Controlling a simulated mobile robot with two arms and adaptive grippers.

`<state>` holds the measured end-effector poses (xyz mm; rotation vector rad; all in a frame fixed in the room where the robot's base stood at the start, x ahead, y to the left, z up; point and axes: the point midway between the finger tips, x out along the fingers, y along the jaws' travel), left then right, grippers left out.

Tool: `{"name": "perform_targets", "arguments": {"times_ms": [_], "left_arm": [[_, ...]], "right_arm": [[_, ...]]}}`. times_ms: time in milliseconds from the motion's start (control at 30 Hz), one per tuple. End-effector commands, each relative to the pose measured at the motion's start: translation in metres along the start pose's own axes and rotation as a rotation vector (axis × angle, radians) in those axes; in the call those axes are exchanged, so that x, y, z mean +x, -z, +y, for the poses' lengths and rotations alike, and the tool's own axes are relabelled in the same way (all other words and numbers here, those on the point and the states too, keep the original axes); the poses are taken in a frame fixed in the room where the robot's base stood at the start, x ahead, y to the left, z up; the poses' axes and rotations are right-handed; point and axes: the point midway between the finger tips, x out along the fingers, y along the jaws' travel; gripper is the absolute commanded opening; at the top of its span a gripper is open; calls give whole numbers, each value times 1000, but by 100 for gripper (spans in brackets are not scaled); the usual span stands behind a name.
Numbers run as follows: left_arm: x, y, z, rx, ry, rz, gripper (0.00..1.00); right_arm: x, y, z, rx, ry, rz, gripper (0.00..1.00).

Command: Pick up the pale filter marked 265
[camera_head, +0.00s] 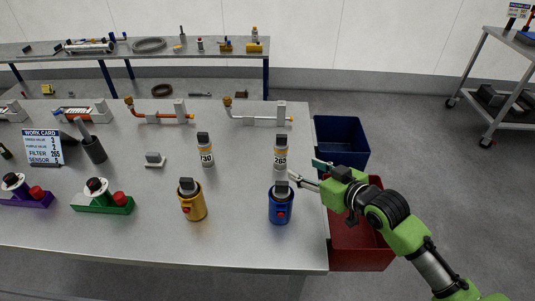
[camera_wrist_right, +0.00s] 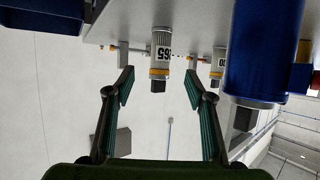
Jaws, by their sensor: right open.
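The pale filter marked 265 (camera_head: 281,158) stands upright near the right side of the table, with a dark cap and an orange band. In the right wrist view the filter (camera_wrist_right: 161,45) appears upside down, in line with the gap between the fingers. My right gripper (camera_head: 304,171) is open and empty, just right of the filter, its fingers pointing toward it. In the wrist view the open fingers (camera_wrist_right: 159,82) show on both sides, without visible contact. My left gripper is not in view.
A blue canister (camera_head: 281,207) stands just in front of the filter and a yellow canister (camera_head: 193,203) further left. Another pale filter (camera_head: 206,155) stands to the left. Blue (camera_head: 342,130) and red (camera_head: 350,255) bins sit beyond the table's right edge. A work card (camera_head: 42,147) stands left.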

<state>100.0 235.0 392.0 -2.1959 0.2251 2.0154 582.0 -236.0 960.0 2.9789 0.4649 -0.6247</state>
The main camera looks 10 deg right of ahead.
Motion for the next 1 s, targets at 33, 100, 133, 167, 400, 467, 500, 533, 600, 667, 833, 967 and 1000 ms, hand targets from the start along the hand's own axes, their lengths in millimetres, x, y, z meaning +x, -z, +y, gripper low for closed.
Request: {"name": "perform_targets", "arguments": {"times_ms": [33,100,133,167,400,467,500,533,600,667,833,967,1000], "left_arm": [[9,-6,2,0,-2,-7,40],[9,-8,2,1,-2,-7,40],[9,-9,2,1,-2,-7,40],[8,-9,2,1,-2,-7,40],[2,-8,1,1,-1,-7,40],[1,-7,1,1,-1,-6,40],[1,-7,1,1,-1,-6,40],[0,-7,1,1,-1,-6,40],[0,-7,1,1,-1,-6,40],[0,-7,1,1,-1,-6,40],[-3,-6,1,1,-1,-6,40],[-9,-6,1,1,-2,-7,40],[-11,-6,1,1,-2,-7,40]], "right_arm": [[3,-6,2,-1,-1,4,49],[6,-5,2,0,-1,7,49],[8,-5,3,2,-1,8,49],[11,-4,3,3,-2,8,49],[56,-1,2,4,-1,9,49],[66,-1,2,3,0,9,49],[72,-2,2,3,-1,8,49],[76,-2,2,2,-1,8,49],[83,-2,2,2,0,7,49],[87,-3,2,2,0,8,49],[97,-2,1,1,-1,7,49],[114,-2,-1,2,0,7,49],[119,-2,-2,3,0,6,49]]}}
